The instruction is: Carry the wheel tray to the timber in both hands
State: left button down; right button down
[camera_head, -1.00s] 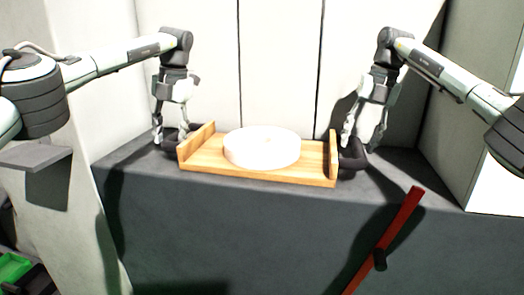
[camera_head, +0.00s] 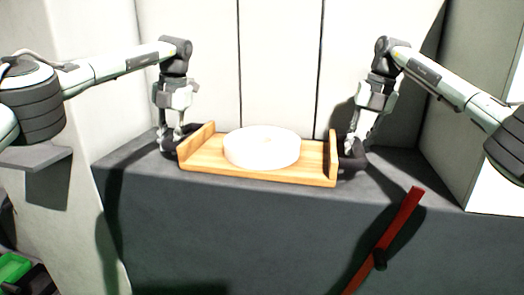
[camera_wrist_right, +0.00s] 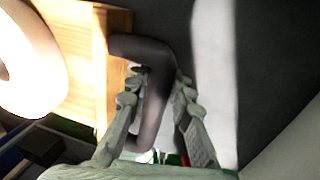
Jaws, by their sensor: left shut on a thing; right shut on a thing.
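The wheel tray (camera_head: 200,165), light wood with raised ends and a dark handle at each end, rests on the grey ledge. A thick white grinding wheel (camera_head: 262,147) lies flat in it. My left gripper (camera_head: 172,142) is shut on the tray's left dark handle. My right gripper (camera_head: 352,146) is shut on the right dark handle. In the right wrist view, the fingers of this gripper (camera_wrist_right: 155,100) stand either side of the dark bent handle (camera_wrist_right: 157,88), beside the tray's wooden end (camera_wrist_right: 85,60). I cannot make out any timber.
The dark grey ledge (camera_head: 250,225) has a front edge just before the tray. White panels (camera_head: 280,60) stand close behind. A red bar (camera_head: 400,225) with a dark knob slants at the front right. A green bin (camera_head: 14,267) is at the lower left.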

dwell(0.3)
